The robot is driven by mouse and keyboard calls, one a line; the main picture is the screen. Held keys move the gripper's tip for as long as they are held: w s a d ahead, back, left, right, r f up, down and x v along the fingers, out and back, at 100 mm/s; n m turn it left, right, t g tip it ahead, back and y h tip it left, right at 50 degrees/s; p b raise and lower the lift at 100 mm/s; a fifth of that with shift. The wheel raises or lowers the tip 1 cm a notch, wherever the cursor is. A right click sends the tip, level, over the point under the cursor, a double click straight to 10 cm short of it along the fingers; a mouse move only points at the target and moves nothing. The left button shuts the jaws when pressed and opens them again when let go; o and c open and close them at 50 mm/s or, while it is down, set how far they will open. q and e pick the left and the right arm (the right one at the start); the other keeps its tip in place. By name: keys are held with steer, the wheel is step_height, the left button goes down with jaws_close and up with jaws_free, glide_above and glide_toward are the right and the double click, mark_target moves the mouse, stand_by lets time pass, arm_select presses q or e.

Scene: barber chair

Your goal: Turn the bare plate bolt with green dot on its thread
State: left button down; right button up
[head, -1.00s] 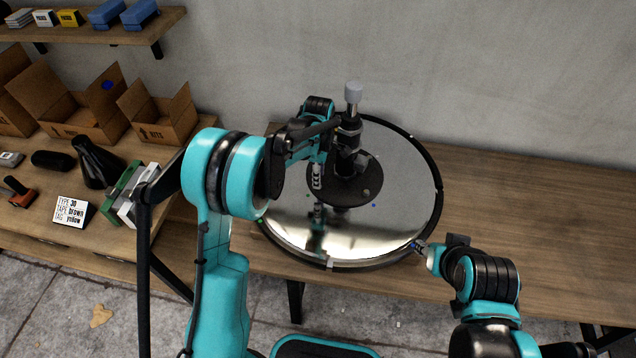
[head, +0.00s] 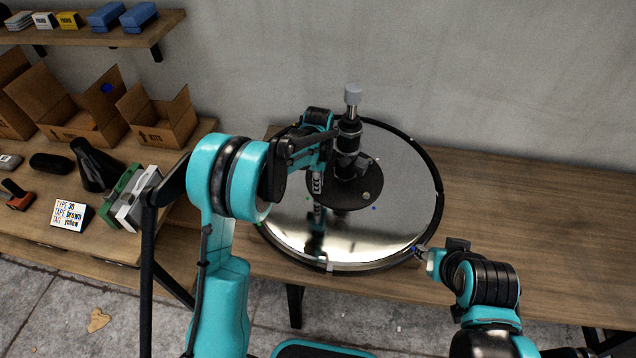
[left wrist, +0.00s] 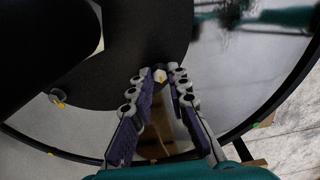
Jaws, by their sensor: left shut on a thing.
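The black round plate (head: 345,196) lies on a shiny disc (head: 385,228), with a black column (head: 350,135) standing on it. My left gripper (head: 318,186) points down at the plate's left edge. In the left wrist view its fingertips (left wrist: 160,78) are shut on a small pale plate bolt (left wrist: 160,73) at the plate's edge, with a yellowish mark on it. Another bolt (left wrist: 57,96) with a yellow dot sits to the left there. A bolt head (head: 366,196) shows on the plate's right side. My right gripper (head: 418,250) is at the disc's front right rim.
The disc rests on a wooden bench (head: 530,220) that is clear to the right. Open cardboard boxes (head: 160,118), a black cone (head: 95,165) and a printed sign (head: 72,214) stand on the left bench. A shelf (head: 110,35) hangs above.

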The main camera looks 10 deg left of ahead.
arm_select(q)
steer(key=shift+m, duration=0.3)
